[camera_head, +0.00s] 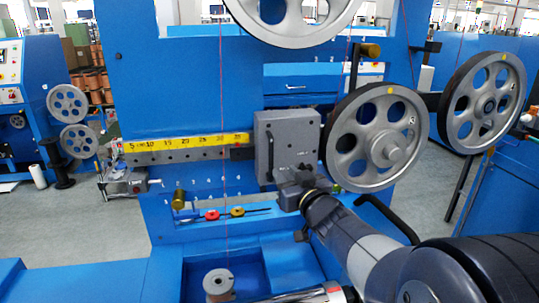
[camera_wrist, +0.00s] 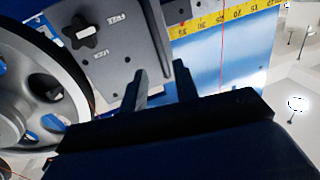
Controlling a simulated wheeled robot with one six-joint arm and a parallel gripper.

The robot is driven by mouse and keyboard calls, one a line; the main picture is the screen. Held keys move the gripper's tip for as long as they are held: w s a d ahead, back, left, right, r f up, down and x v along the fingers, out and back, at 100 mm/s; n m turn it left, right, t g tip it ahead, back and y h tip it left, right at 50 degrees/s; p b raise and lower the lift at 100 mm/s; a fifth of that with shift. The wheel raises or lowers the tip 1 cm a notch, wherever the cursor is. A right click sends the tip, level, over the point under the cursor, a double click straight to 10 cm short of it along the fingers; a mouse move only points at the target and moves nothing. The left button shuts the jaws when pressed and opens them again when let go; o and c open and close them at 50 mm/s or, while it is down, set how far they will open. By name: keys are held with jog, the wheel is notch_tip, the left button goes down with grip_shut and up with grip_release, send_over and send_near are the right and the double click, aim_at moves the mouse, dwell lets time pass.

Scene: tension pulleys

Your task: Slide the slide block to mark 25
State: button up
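The slide block (camera_head: 287,138) is a grey plate-like block on the rail, at the right end of the yellow scale (camera_head: 190,143). Its left edge is by the scale's last visible numbers, right of the 25. The wrist view shows the block (camera_wrist: 112,55) upside down, with a black star knob (camera_wrist: 84,32) and lettering on its face. My gripper (camera_head: 292,184) is at the block's lower part in the head view. In the wrist view my gripper (camera_wrist: 159,68) has its two fingers apart, near one edge of the block. I cannot tell whether they touch it.
A large grey pulley wheel (camera_head: 376,137) stands close right of the block, and another wheel (camera_head: 484,103) is farther right. A red wire (camera_head: 223,100) runs vertically in front of the scale.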

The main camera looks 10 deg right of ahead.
aim_at(272, 159)
jog(key=w, duration=0.3)
jog(key=w+a, duration=0.1)
jog(key=w, duration=0.2)
jog(key=w+a, duration=0.1)
jog(key=w, duration=0.2)
jog(key=shift+w, duration=0.3)
grip_shut()
